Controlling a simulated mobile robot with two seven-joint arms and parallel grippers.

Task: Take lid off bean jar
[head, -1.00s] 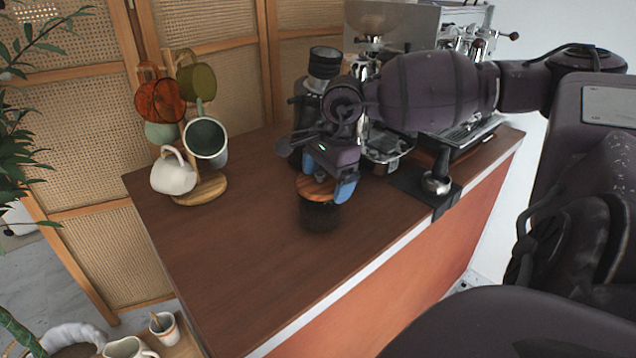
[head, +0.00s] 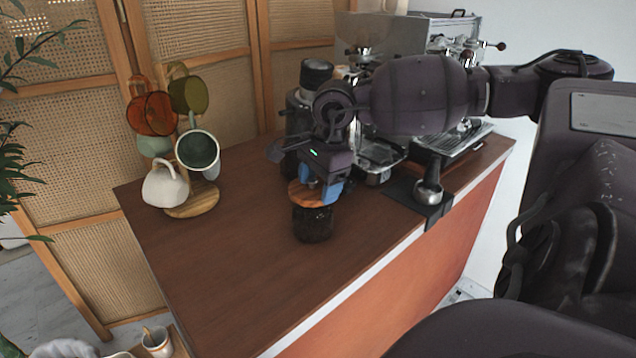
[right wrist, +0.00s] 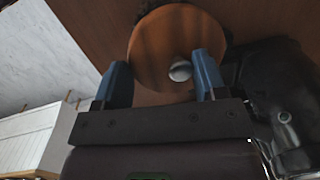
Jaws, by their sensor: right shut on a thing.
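The bean jar (head: 313,228) is a dark, see-through jar on the brown counter. Its round wooden lid (head: 303,196) is at the jar's top, slightly tilted; I cannot tell if a gap separates them. My right gripper (head: 319,190) comes from above with blue fingers and is shut on the lid. In the right wrist view the lid (right wrist: 160,45) with a pale round knob (right wrist: 180,71) lies between the blue fingers (right wrist: 163,80). The jar is mostly hidden behind the lid there. My left gripper is not in view.
A mug tree (head: 196,200) with several mugs stands at the left of the counter (head: 230,270). A grinder (head: 313,75) and espresso machine (head: 440,45) stand behind my right arm. A portafilter or tamper (head: 428,190) sits on a black mat at the right. The front-left counter is clear.

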